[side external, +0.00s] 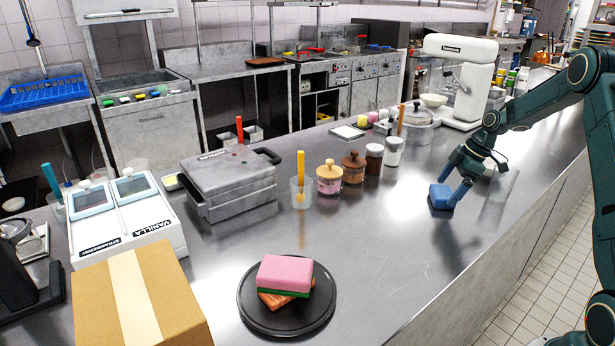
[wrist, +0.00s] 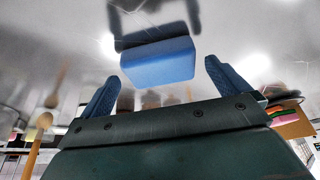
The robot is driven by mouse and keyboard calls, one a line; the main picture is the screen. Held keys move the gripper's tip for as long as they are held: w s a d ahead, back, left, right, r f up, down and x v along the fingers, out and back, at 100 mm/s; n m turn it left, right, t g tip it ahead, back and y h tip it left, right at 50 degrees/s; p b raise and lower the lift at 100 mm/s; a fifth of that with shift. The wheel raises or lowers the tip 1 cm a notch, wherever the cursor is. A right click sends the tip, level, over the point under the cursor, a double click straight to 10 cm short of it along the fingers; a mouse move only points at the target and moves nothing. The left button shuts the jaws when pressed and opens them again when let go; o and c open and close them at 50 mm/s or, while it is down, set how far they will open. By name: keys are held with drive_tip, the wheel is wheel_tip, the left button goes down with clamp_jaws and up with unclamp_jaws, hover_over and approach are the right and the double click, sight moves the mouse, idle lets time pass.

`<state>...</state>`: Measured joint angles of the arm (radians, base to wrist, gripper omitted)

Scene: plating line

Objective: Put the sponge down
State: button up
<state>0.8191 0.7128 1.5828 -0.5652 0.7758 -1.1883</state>
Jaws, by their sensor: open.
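A blue sponge (side external: 439,197) rests on the steel counter at the right of the side view. In the wrist view the blue sponge (wrist: 158,62) lies just beyond the fingertips, its reflection on the counter. My gripper (side external: 453,188) is low over the counter, right at the sponge. In the wrist view my gripper (wrist: 161,74) is open, a blue finger on each side and gaps between them and the sponge. A second sponge, pink and green (side external: 285,272), lies on a brown slab on a round black plate (side external: 255,318).
A cardboard box (side external: 138,295) stands at front left. A grey press (side external: 228,178), a cup with a yellow handle (side external: 301,190) and several jars (side external: 353,168) line the back. A white mixer (side external: 462,80) stands behind my gripper. The counter left of the blue sponge is clear.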

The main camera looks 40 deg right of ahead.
drive_tip(key=v, duration=1)
drive_tip(key=shift+r, duration=0.25)
drive_tip(key=s+a+r+m+h, duration=0.1)
drive_tip(key=s+a+r+m, duration=0.1)
drive_tip(key=a+r, duration=0.65)
drive_tip(key=s+a+r+m+h, duration=0.1)
drive_tip(key=s+a+r+m, duration=0.15)
drive_tip(key=a, duration=1.05)
drive_tip(key=s+a+f+m+t, duration=0.1)
drive_tip(key=s+a+m, duration=0.1)
drive_tip(key=s+a, duration=0.3)
drive_tip(key=s+a+m+t+h, duration=0.1)
drive_tip(key=s+a, duration=0.4)
drive_tip(key=s, duration=0.7)
drive_tip(key=shift+s+a+f+m, duration=0.25)
drive_tip(key=shift+a+f+m, duration=0.1)
drive_tip(key=shift+m, duration=0.4)
